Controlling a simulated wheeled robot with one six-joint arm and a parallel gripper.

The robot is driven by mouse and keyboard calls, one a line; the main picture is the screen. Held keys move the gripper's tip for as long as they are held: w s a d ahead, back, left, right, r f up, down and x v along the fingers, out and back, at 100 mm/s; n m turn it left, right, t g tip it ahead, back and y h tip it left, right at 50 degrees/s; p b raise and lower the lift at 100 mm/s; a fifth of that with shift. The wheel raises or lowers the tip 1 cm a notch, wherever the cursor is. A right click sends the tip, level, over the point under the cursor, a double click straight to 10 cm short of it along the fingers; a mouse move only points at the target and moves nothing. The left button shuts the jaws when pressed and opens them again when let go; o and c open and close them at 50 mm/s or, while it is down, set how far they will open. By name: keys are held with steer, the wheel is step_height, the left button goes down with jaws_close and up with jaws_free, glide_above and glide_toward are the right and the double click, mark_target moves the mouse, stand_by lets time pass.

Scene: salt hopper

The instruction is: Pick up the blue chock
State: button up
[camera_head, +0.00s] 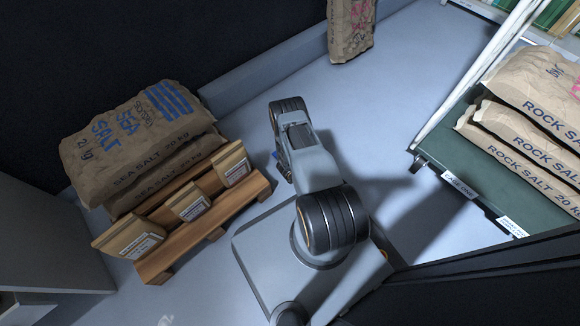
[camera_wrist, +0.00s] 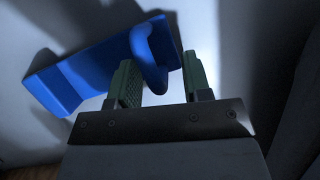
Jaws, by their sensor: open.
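The blue chock (camera_wrist: 85,73) lies on the pale floor in the wrist view, a wedge-like body with a raised loop handle. My gripper (camera_wrist: 160,82) is open, with its two green ribbed fingers on either side of the lower part of the handle. I cannot tell whether either finger touches it. In the head view only a small bit of blue (camera_head: 277,155) shows beside my arm, and the arm hides the rest of the chock and my fingers.
A dark green cart (camera_head: 450,158) carries rock salt sacks (camera_head: 535,115) at right. Another sack (camera_head: 350,30) stands at the back. Floor between is clear.

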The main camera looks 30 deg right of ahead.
jaws_close()
stand_by(0.3)
